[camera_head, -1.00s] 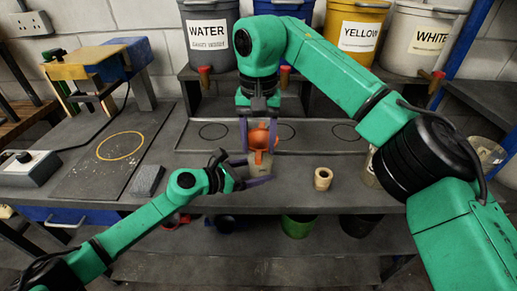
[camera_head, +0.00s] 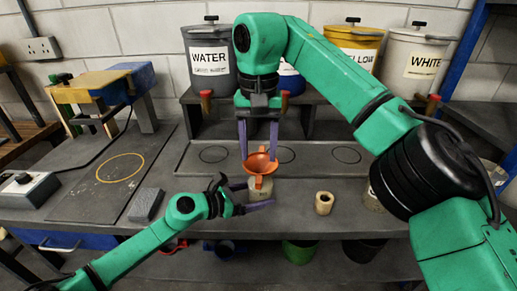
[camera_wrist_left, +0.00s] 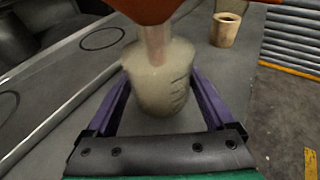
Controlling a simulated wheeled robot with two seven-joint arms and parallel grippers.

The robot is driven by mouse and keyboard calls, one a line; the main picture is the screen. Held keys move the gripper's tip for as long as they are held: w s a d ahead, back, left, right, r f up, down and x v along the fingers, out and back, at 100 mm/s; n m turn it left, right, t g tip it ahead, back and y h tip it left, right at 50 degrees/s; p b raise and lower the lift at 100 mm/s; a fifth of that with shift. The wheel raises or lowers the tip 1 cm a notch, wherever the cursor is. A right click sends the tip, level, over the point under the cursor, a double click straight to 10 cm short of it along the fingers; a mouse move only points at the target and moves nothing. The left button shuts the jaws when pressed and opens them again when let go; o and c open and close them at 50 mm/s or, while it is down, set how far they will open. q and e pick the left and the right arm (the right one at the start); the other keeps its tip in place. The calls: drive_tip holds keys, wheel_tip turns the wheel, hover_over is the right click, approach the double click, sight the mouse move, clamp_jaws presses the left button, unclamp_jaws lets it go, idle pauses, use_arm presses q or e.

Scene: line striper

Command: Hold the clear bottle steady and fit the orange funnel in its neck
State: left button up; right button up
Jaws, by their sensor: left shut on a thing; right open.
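The clear bottle (camera_head: 260,190) stands upright on the bench, with its lower part pale and cloudy. The orange funnel (camera_head: 262,163) sits above it, wide end up. In the left wrist view the spout goes down from the funnel (camera_wrist_left: 152,8) into the top of the bottle (camera_wrist_left: 160,88). My left gripper (camera_head: 258,195) is shut on the bottle, purple fingers on either side, also seen in the left wrist view (camera_wrist_left: 160,100). My right gripper (camera_head: 258,152) is open, pointing down, its fingertips at either side of the funnel's rim.
A wooden ring-shaped cup (camera_head: 324,203) stands to the right of the bottle. A grey block (camera_head: 146,205) lies to the left. Behind is a tray with marked circles (camera_head: 345,155). Labelled tubs, including WATER (camera_head: 210,62), stand on the shelf behind.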

use_arm(q)
drive_tip(key=o, duration=0.7)
drive_tip(key=shift+a, duration=0.1)
